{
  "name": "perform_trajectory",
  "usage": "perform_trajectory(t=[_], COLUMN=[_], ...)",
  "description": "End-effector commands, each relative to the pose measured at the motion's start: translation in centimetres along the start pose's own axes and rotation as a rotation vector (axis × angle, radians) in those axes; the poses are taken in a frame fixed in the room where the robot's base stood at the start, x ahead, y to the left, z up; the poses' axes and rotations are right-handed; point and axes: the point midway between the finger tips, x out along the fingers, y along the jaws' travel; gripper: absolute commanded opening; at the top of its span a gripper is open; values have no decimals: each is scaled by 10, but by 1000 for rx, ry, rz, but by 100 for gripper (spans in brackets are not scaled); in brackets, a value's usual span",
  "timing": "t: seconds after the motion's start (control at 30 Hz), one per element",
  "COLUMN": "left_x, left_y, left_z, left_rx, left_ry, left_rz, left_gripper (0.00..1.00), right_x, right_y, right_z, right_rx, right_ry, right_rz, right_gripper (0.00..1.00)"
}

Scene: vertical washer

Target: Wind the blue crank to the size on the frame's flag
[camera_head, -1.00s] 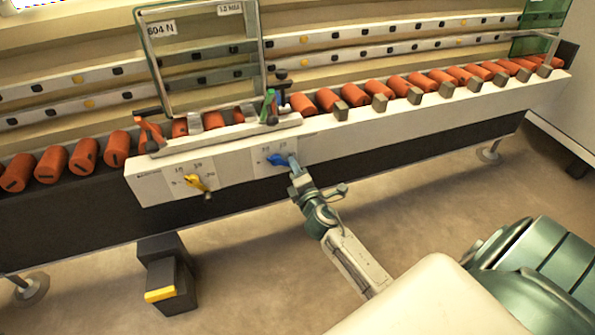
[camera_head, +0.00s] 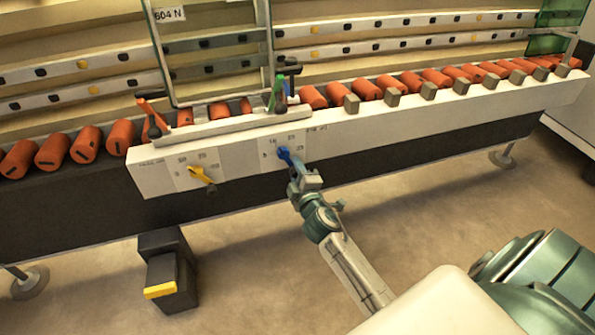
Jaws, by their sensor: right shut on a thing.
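The blue crank (camera_head: 286,155) sits on a dial plate (camera_head: 268,158) on the white front panel of the washer. My right gripper (camera_head: 296,170) is shut on the crank's lower end, and my arm reaches up to it from the lower right. The crank slants from upper left to lower right. The numbers around it are too small to read surely. The glass frame (camera_head: 167,60) stands upright above the panel, and a flag (camera_head: 170,14) at its upper left reads "604 N". The top of the frame is cut off. My left gripper is not in view.
A yellow crank (camera_head: 202,175) sits on its own dial to the left. Several orange rollers (camera_head: 88,144) line the conveyor on both sides. Red, green and blue levers (camera_head: 279,95) stand above the panel. A black pedal box with a yellow edge (camera_head: 160,290) stands on the floor.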

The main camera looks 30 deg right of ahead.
Motion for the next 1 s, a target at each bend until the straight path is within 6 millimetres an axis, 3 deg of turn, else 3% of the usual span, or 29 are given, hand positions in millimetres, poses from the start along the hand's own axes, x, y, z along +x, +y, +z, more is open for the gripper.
perform_trajectory(t=[0.33, 0.37, 0.43, 0.77, 1.0], left_x=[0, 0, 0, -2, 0], left_y=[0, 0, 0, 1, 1], left_z=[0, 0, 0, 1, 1], left_rx=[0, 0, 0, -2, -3], left_ry=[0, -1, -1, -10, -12], left_rz=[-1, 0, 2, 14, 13], left_gripper=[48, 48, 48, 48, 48], right_x=[0, 0, 0, -3, -41], right_y=[1, 1, 1, 1, 0], right_z=[-1, -1, -1, -1, -1], right_rx=[2, 2, 1, 1, 1], right_ry=[3, 3, 2, 1, 1], right_rz=[3, 3, 3, 1, -1], right_gripper=[6, 35, 45, 45, 45])
